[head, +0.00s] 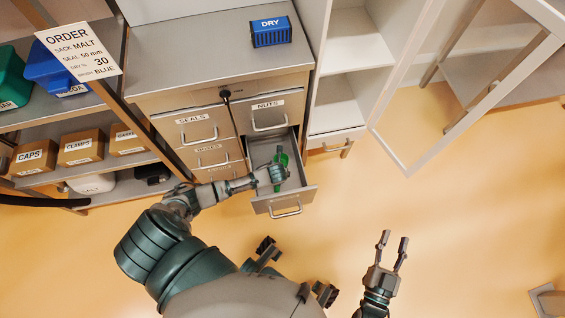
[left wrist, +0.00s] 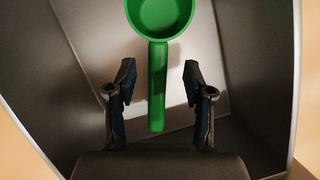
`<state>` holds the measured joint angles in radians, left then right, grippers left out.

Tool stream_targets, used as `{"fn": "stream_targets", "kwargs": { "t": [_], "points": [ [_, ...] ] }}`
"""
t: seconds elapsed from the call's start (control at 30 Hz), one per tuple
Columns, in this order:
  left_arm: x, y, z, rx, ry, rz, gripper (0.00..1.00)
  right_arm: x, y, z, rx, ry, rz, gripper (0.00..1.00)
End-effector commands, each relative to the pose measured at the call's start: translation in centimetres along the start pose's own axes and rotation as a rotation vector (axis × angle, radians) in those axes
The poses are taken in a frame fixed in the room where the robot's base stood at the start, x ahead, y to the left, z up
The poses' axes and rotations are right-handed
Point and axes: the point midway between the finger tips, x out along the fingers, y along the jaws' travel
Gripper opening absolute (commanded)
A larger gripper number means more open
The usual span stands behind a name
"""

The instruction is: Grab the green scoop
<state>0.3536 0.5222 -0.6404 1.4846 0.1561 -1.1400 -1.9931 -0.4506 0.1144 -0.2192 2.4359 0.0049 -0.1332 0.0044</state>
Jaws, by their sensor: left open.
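The green scoop (head: 284,158) lies in an open drawer (head: 300,197) of the metal cabinet. In the left wrist view the scoop's round bowl (left wrist: 160,14) is at the top and its handle (left wrist: 157,85) points down towards my gripper. My left gripper (left wrist: 158,80) is open, with one finger on each side of the handle and a gap on both sides. In the head view my left gripper (head: 275,172) reaches into the drawer and covers part of the scoop. My right gripper (head: 395,245) is open and empty, above the floor at the right.
The drawer walls (left wrist: 280,70) rise close around my left gripper. A blue DRY box (head: 271,32) stands on the cabinet top (head: 190,50). A shelf with labelled boxes (head: 82,147) is at the left. A white-framed glass door (head: 395,150) stands open at the right.

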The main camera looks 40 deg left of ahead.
Motion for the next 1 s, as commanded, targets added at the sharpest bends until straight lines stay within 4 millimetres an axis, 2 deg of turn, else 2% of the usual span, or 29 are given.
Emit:
{"fn": "stream_targets", "kwargs": {
  "t": [0.03,0.2,0.37,0.57,0.77,1.0],
  "points": [
    [1.1,0.3,-0.4,-0.002,0.006,0.003,0.52,0.0,-0.1,-0.1,0.004,0.048,-0.002,0.4],
    [2.6,0.4,-0.3,-0.001,0.005,0.0,0.52,-0.1,-0.7,-2.5,0.011,0.208,-0.01,0.4],
    [2.9,0.3,-0.1,-0.001,0.002,-0.001,0.52,-0.3,-0.8,-3.5,0.014,0.265,-0.012,0.4],
    [2.9,0.3,0.0,-0.001,0.001,-0.002,0.52,-0.3,-0.8,-3.6,0.014,0.267,-0.012,0.4],
    [2.8,0.2,0.0,0.0,0.001,-0.001,0.02,-0.2,-0.7,-3.4,0.014,0.263,-0.012,0.4],
    [2.9,0.3,0.0,-0.001,0.001,-0.002,0.0,-0.2,-0.7,-3.4,0.014,0.262,-0.012,0.4]
  ]
}}
